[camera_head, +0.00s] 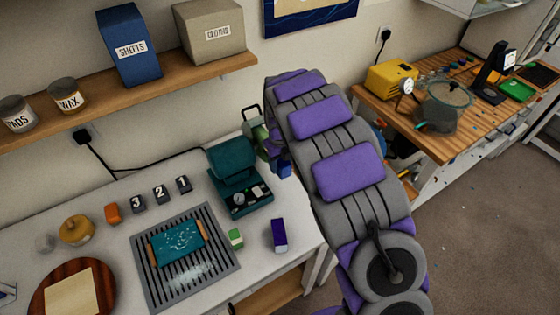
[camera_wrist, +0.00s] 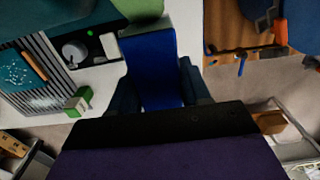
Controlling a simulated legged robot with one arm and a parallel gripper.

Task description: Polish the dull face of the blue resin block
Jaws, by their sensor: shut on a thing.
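My gripper (camera_wrist: 156,92) is shut on the blue resin block (camera_wrist: 152,65), with a dark finger on either side. The block's far end shows a grey, dull-looking face in the wrist view. In the head view a bit of the block (camera_head: 285,169) shows beside my arm, near the bench's right edge; my arm hides most of the gripper. A green item with a dark handle (camera_head: 257,130) is just beyond it; in the wrist view green (camera_wrist: 140,8) lies past the grey end. I cannot tell whether they touch. A wet teal sheet (camera_head: 178,243) lies on the slatted grey tray (camera_head: 222,275).
A teal machine with a raised lid (camera_head: 245,200), a green-and-white block (camera_head: 235,239) and a purple block (camera_head: 279,236) stand right of the tray. Numbered dark blocks (camera_head: 160,194) stand behind it. A round wooden board (camera_head: 99,301) with a cream cloth (camera_head: 72,297) lies left.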

